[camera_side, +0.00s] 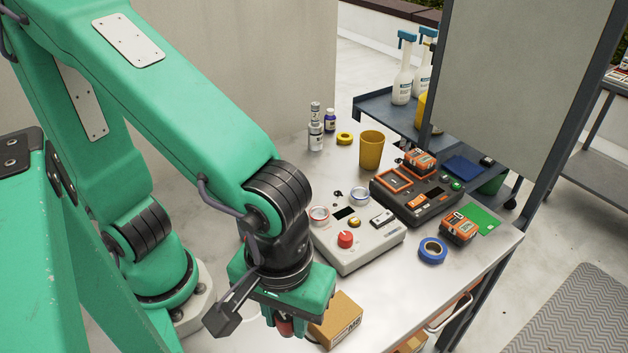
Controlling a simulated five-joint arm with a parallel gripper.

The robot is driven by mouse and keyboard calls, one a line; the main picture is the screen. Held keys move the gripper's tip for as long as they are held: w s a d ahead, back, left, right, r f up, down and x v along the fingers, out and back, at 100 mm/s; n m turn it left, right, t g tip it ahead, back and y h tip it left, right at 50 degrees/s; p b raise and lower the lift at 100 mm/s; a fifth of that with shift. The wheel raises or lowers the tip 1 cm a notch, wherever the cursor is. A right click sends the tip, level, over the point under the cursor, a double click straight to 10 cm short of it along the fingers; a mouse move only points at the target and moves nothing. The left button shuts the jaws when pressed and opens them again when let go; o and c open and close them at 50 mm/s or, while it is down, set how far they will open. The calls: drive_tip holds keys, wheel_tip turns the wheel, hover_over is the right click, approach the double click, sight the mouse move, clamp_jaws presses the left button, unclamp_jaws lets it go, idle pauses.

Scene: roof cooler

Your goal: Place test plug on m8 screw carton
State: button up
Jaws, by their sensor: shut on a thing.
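My gripper (290,325) points down at the lower middle of the side view, near the table's front edge. It is shut on a small dark and red object, which looks like the test plug (284,326); the fingers and gripper body hide most of it. The brown M8 screw carton (337,318) stands on the table just right of the gripper, with printed "M8" lettering on its side. The gripper overlaps the carton's left part in the picture. I cannot tell whether the plug touches the carton.
Behind the carton is a grey control box (358,243) with a red knob. Further right are a black charger unit (415,200), an orange battery pack (459,229) and a blue tape roll (432,250). A yellow cup (371,150) stands behind. The table's right front corner is clear.

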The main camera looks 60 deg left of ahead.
hover_over(335, 314)
wheel_tip(335, 314, down, 7)
drive_tip(key=shift+r, duration=0.1)
idle(0.3)
drive_tip(key=shift+f, duration=2.05)
drive_tip(key=shift+f, duration=0.1)
drive_tip(key=o, duration=1)
wheel_tip(335, 314, up, 12)
drive_tip(key=shift+r, duration=0.15)
drive_tip(key=shift+a, duration=0.1)
